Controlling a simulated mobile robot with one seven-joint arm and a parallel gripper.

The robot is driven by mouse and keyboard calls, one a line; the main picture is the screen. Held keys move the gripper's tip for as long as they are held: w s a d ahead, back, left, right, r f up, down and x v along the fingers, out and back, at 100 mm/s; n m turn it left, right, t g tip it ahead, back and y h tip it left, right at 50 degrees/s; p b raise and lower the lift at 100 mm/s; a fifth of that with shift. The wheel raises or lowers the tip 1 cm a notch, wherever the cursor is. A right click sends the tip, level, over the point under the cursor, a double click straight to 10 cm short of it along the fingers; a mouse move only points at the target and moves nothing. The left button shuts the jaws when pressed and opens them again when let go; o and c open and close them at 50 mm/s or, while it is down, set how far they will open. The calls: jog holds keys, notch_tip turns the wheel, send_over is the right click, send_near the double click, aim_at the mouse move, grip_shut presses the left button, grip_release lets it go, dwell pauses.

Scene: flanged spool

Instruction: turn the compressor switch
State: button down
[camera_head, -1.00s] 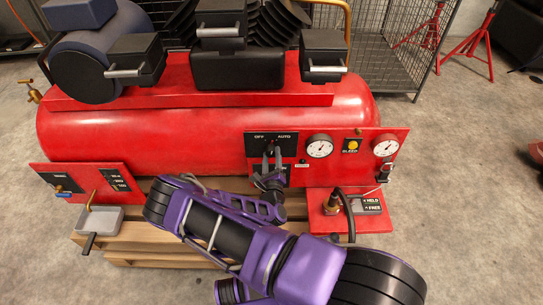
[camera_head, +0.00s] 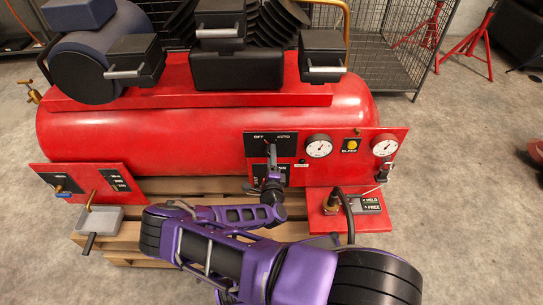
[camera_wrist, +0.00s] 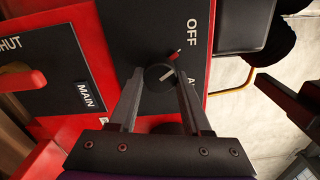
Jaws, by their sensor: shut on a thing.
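The compressor is a long red tank with a red front panel. The switch sits on a black plate marked OFF and AUTO (camera_head: 284,138) at the panel's upper left. In the wrist view the switch is a small round black knob (camera_wrist: 159,78) with a pale line and a red-and-white marker (camera_wrist: 173,55) near its edge, by the OFF label. My gripper (camera_wrist: 158,84) has one finger on each side of the knob, shut on it. In the head view my gripper (camera_head: 271,154) reaches the plate and mostly covers the knob.
Two white gauges (camera_head: 318,146) and a yellow BLEED button (camera_head: 351,145) sit right of the switch. A MAIN panel with a red handle (camera_wrist: 22,80) is close by at left in the wrist view. A hose fitting (camera_head: 334,201) stands on the red plate at lower right.

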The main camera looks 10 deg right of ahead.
jog(key=shift+n, duration=0.3)
jog(key=shift+c, duration=1.8)
grip_release()
jog(key=s+a, duration=0.3)
jog(key=s, duration=1.4)
jog(key=shift+a, duration=0.2)
